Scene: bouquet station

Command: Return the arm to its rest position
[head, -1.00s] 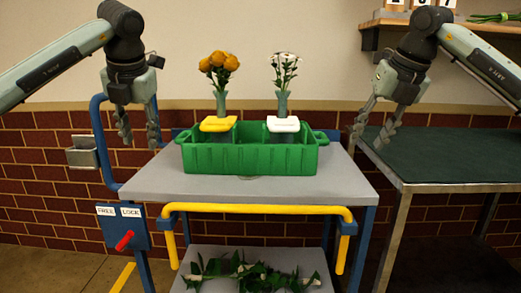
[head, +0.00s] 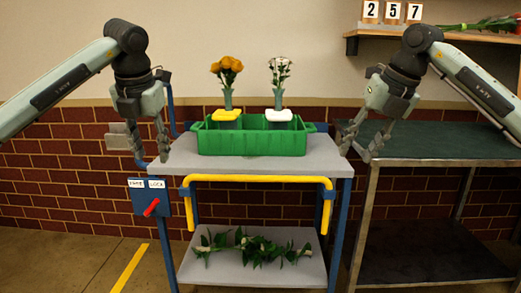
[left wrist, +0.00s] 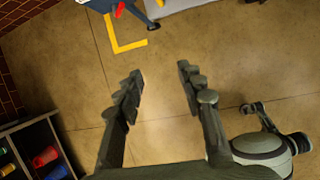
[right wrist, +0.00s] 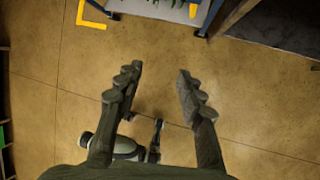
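My left gripper (head: 151,146) hangs open and empty at the left of the cart in the head view. In the left wrist view its fingers (left wrist: 160,85) are spread over bare floor. My right gripper (head: 357,146) hangs open and empty at the right of the cart, in front of the dark table. In the right wrist view its fingers (right wrist: 158,85) are spread over floor. On the cart's grey top (head: 180,165), a green crate (head: 250,142) holds two vases, one with orange flowers (head: 227,68) and a yellow collar, one with white flowers (head: 279,70) and a white collar.
The dark green table (head: 440,144) stands at the right. A wall shelf (head: 430,34) bears number blocks and green stems. The cart has a yellow handle (head: 260,179), a red FREE/LOCK lever (head: 151,207) and cut greenery (head: 255,246) on its lower shelf.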

